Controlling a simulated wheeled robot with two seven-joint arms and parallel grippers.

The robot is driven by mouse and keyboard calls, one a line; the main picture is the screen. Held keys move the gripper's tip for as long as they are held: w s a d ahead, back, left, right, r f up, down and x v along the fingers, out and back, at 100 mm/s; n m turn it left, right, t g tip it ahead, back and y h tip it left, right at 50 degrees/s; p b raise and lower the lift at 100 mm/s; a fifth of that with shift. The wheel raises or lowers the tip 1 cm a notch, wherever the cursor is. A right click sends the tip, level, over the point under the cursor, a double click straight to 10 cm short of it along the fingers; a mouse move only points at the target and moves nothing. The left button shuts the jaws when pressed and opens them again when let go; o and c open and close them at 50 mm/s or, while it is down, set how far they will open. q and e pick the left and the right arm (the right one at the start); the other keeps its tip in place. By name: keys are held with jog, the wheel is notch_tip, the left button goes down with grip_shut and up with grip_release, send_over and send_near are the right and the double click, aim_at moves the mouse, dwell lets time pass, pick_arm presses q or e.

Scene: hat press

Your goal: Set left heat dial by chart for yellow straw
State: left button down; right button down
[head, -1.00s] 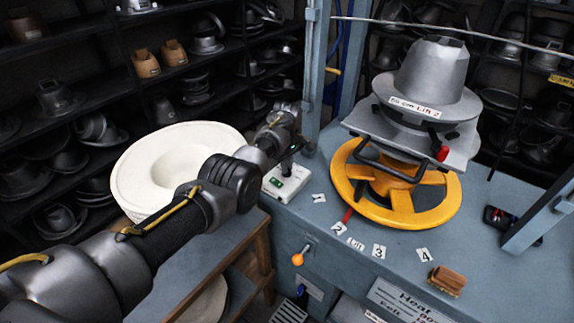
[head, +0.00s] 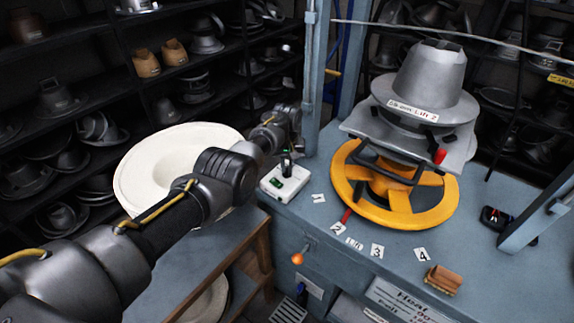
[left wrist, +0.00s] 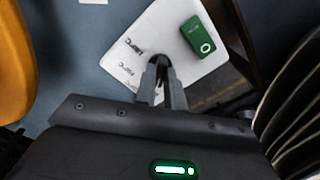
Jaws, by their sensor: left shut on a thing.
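The left heat dial's white box (head: 285,190) sits at the left corner of the blue bench. My left gripper (head: 287,164) is over it, pointing down. In the left wrist view the white plate (left wrist: 128,30) carries small printed temperature marks and a green panel (left wrist: 200,37) with a white ring. There my left gripper (left wrist: 160,66) is shut on the small dark dial knob, which its fingers mostly hide. My right gripper is out of view.
A yellow wheel (head: 350,196) under a grey hat block (head: 430,72) stands right of the dial. Number cards, a brown brush (head: 444,279) and a black device (head: 497,217) lie on the bench. A cream hat (head: 140,160) is behind my left arm.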

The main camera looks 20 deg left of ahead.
pick_arm(q)
jog(key=m, duration=0.3)
jog(key=shift+m, duration=0.3)
jog(key=shift+w+r+m, duration=0.1)
jog(key=shift+m, duration=1.5)
jog(key=c, duration=1.5)
grip_release()
